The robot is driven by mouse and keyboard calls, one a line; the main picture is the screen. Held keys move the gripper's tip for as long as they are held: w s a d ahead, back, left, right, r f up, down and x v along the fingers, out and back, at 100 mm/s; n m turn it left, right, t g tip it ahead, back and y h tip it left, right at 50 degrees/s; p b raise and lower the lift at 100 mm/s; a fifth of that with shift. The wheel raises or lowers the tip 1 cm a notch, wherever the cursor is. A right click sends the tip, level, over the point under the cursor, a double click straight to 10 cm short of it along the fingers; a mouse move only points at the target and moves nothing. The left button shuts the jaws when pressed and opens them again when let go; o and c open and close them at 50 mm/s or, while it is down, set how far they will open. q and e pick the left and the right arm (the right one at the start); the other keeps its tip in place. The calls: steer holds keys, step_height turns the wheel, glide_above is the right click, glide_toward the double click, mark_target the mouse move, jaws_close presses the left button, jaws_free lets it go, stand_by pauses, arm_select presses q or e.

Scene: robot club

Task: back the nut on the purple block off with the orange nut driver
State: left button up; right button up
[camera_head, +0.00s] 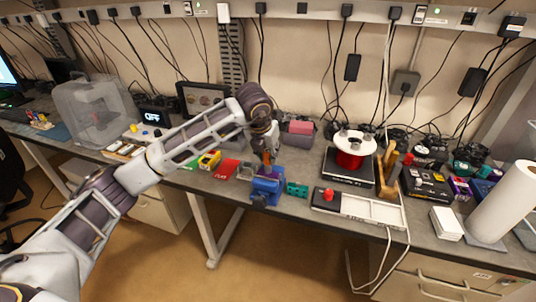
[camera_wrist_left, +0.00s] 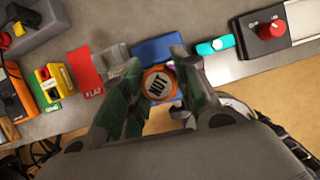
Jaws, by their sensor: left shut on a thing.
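My left gripper (camera_head: 267,152) points down over the bench and is shut on the orange nut driver (camera_head: 267,159). In the left wrist view the driver's round orange end (camera_wrist_left: 159,84), marked NUT, sits between the two fingers (camera_wrist_left: 155,70). The driver stands roughly upright above the blue vise (camera_head: 265,188), which also shows in the left wrist view (camera_wrist_left: 158,48). The purple block (camera_head: 268,172) shows as a small patch at the top of the vise, under the driver. The nut is hidden, so I cannot tell whether the driver is seated on it. My right gripper is out of view.
Left of the vise lie a red FLAT block (camera_head: 226,169) and a yellow block (camera_head: 209,160). A teal piece (camera_head: 297,189) sits just right of the vise. The bench's front edge is close.

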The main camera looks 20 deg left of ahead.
arm_select(q)
steer(key=shift+n+y, duration=0.9)
steer(key=shift+n, duration=1.3)
steer(key=o, duration=1.7)
steer(key=shift+b, duration=0.35)
